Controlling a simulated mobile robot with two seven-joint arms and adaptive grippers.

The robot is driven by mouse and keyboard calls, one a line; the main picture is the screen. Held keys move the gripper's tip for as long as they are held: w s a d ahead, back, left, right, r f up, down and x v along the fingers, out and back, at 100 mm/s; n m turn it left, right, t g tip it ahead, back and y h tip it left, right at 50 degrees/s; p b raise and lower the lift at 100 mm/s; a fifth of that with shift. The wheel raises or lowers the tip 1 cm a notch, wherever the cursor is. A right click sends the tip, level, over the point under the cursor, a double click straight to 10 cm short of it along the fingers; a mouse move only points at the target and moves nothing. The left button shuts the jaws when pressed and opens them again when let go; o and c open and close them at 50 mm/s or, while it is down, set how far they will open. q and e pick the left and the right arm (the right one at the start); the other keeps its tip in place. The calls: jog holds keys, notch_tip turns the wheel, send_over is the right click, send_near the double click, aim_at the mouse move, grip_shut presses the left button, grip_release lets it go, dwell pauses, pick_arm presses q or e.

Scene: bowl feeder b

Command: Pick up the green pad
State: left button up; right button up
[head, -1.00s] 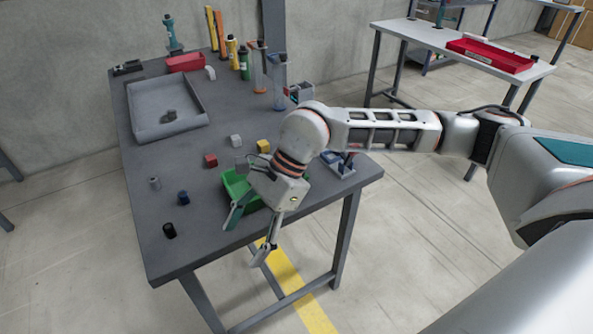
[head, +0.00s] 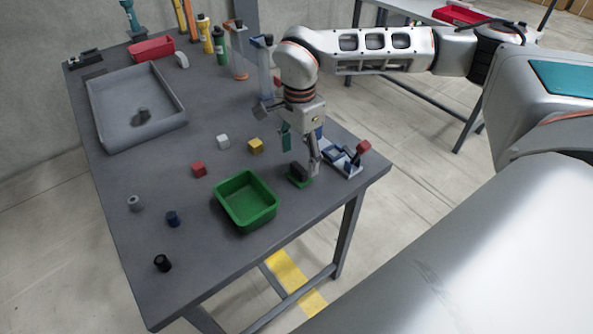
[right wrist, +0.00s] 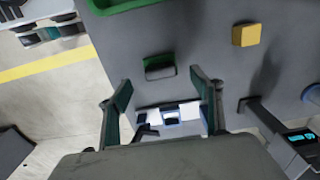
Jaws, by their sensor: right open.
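The green pad (head: 297,181) lies on the grey table near its right edge in the head view, with a dark block-like part on top. It also shows in the right wrist view (right wrist: 160,62), ahead of the fingertips and roughly centred between them. My right gripper (head: 301,150) is open and empty, pointing down just above the pad; one finger partly overlaps the pad in the head view. Its two fingers (right wrist: 160,82) are spread apart in the right wrist view. I cannot tell whether either finger touches the pad. My left gripper is not in view.
A green bin (head: 256,219) stands left of the pad. A white and blue fixture (head: 341,163) with a red block (head: 363,147) is close on its right. Yellow (head: 255,146), white (head: 223,141) and red (head: 199,169) cubes lie further left. A grey tray (head: 160,128) is beyond.

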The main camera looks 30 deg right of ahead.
aim_at(299, 167)
notch_tip(299, 167, down, 6)
jog(key=shift+r, duration=0.25)
jog(key=c, duration=1.2)
